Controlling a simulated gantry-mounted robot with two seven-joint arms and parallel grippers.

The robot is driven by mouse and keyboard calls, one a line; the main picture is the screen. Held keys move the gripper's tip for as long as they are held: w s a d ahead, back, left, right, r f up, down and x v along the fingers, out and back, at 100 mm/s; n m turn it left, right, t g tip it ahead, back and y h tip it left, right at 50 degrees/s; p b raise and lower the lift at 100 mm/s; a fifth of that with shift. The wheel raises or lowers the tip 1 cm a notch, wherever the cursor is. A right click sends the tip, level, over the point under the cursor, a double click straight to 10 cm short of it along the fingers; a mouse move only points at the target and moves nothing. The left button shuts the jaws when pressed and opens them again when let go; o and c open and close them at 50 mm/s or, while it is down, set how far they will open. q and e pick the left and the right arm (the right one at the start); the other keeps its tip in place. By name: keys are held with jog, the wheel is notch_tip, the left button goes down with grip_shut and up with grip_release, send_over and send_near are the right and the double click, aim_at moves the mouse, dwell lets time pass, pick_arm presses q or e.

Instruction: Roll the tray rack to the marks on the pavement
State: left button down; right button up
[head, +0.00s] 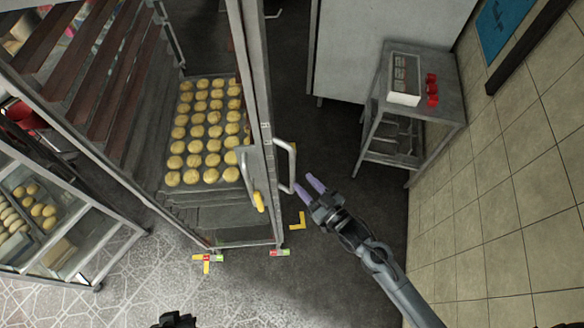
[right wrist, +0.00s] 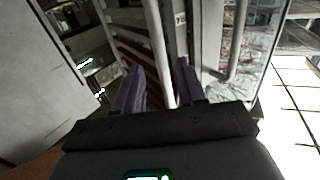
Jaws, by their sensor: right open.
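The tall metal tray rack (head: 279,210) stands in the middle of the head view, with several rows of pale buns on its top visible tray (head: 208,78). A pale upright handle (head: 292,167) is on its right side. My right gripper (head: 308,187) is open, its purple fingers just right of the handle. In the right wrist view the open fingers (right wrist: 160,88) point toward a pale upright bar; I cannot tell whether they touch it. Coloured floor marks (head: 207,260), (head: 280,253) and a yellow corner mark (head: 297,221) lie by the rack's foot. A dark part at the bottom edge may be my left gripper.
A metal side table (head: 445,105) carries a white box and red cups at the upper right. A tiled wall (head: 495,190) bounds the right. Dark floor lies between the rack and the side table.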

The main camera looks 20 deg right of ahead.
aim_at(294, 173)
jog(key=x, duration=0.6)
jog(key=shift+w+a+p, duration=0.2)
jog(key=shift+w+p, duration=0.15)
jog(key=shift+p, duration=0.05)
grip_shut()
